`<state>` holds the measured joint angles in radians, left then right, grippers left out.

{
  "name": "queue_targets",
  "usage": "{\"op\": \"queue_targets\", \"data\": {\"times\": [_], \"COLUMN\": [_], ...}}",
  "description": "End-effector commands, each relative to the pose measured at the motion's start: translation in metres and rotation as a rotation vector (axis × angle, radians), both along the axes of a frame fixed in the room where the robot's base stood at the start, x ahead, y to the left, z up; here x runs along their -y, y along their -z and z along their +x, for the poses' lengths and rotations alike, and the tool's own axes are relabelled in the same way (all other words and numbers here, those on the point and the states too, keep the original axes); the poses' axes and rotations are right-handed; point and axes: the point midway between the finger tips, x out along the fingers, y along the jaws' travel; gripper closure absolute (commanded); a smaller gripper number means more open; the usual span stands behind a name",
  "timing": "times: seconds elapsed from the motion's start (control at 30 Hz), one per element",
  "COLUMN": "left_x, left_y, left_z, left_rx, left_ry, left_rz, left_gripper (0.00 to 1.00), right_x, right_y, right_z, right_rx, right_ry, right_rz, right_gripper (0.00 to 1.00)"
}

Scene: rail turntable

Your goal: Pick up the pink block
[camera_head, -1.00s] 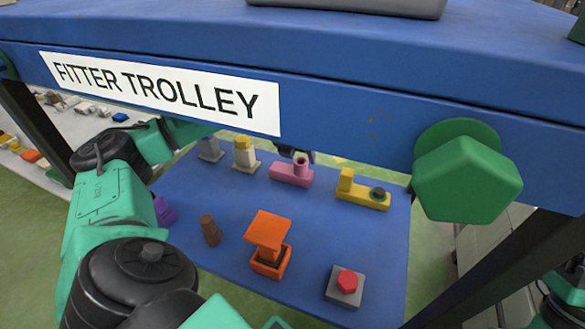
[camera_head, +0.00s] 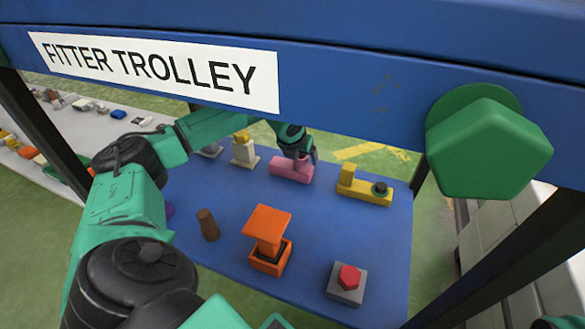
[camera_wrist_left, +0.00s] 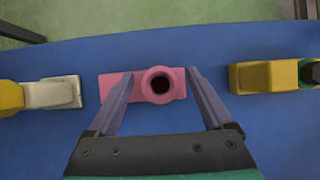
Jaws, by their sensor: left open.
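The pink block (camera_head: 285,168) lies on the blue lower shelf near its far edge, with a round upright socket on its right part. My left gripper (camera_head: 302,157) is over that socket in the head view and partly hides it. In the left wrist view the pink block (camera_wrist_left: 115,86) shows between the two open fingers (camera_wrist_left: 160,82). The left finger crosses over the block's flat left part; the right finger is just beside its right end. Whether the fingers touch it I cannot tell. My right gripper does not show.
A yellow block with a dark knob (camera_head: 365,188) stands right of the pink block, and a pale block with a yellow top (camera_head: 243,150) left of it. An orange box (camera_head: 268,240), brown cylinder (camera_head: 208,225) and red button (camera_head: 348,279) stand nearer. The trolley's blue upper beam (camera_head: 360,90) hangs above.

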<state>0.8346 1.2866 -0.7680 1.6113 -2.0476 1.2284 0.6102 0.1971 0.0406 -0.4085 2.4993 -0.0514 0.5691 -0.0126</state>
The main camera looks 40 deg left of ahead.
Motion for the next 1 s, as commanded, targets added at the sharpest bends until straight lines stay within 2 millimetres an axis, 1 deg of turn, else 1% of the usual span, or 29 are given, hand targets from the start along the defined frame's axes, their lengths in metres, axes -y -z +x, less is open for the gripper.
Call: {"op": "queue_targets", "data": {"times": [0.03,0.07,0.1,0.17,0.2,0.27,0.3,1.0], "left_x": [0.0001,0.0001,0.0001,0.0001,0.0001,0.0001,0.0001,0.0001], "left_y": [-0.0003,-0.0003,-0.0003,-0.0004,-0.0004,-0.0004,-0.0004,-0.0004], "left_z": [0.0000,0.0000,0.0000,-0.0001,-0.0001,-0.0001,-0.0001,-0.0002], "left_rx": [0.000,0.000,0.000,0.000,0.000,0.000,0.000,0.000], "left_ry": [0.000,0.000,0.000,0.000,0.000,0.000,0.000,0.000], "left_rz": [0.000,0.000,0.000,0.000,0.000,0.000,0.000,0.000], "left_gripper": [0.15,0.19,0.34,0.57,0.73,0.96,1.00,1.00], "right_x": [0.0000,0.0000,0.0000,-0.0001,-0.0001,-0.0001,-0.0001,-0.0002], "right_y": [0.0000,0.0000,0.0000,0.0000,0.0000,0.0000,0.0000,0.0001], "right_z": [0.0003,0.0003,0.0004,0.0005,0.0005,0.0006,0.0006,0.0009], "right_rx": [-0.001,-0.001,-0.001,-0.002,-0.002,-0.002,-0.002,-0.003], "right_ry": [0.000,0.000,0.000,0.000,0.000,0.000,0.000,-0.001], "right_rz": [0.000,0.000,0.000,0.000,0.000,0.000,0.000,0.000], "right_gripper": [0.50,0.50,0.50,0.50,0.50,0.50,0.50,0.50]}}
